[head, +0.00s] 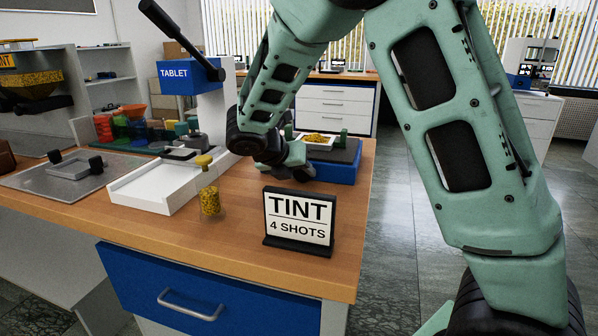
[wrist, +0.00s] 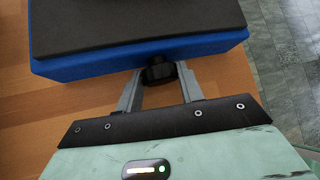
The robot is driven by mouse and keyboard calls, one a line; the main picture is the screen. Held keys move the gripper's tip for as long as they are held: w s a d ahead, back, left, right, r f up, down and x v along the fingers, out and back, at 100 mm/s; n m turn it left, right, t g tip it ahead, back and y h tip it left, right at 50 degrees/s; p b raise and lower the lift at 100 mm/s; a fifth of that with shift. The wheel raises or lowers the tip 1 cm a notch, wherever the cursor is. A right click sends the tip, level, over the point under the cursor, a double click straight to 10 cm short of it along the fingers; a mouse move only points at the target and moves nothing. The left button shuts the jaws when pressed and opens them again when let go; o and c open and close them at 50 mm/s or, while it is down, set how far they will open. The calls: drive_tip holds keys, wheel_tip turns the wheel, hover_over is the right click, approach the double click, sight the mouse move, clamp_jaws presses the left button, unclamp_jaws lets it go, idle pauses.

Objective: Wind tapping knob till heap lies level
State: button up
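The tapping unit is a blue box (head: 335,172) with a dark top, standing at the right end of the wooden bench. A small white tray (head: 331,146) with a yellow heap (head: 316,138) sits on it between green end pieces; how level the heap lies is too small to tell. The black knob (wrist: 159,72) sticks out of the box's front face in the wrist view. My gripper (wrist: 160,75) has one finger on each side of the knob, and the fingertips appear to touch it. In the head view my gripper (head: 290,168) is at the box's left side, and the knob is hidden.
A TINT 4 SHOTS sign (head: 299,220) stands near the bench's front edge. A jar of yellow grains (head: 209,199) and a white tray (head: 150,188) stand left of it. A press with a blue TABLET label (head: 176,76) stands behind. Floor is clear to the right.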

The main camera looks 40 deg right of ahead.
idle(0.3)
drive_tip(key=m+t+y+b, duration=0.1)
drive_tip(key=t+y+b, duration=0.1)
drive_tip(key=b, duration=0.1)
drive_tip(key=shift+s+d+f+m+t+b, duration=0.2)
drive_tip(key=shift+s+m+t+b, duration=0.1)
drive_tip(key=shift+m, duration=0.1)
drive_tip(key=shift+r+m+t+y+b, duration=0.15)
drive_tip(key=shift+m+t+y+b, duration=0.35)
drive_tip(key=shift+b, duration=0.4)
drive_tip(key=shift+r, duration=0.1)
drive_tip(key=o, duration=0.7)
drive_tip(key=p+v, duration=0.4)
drive_tip(key=v, duration=1.3)
drive_tip(key=shift+s, duration=0.4)
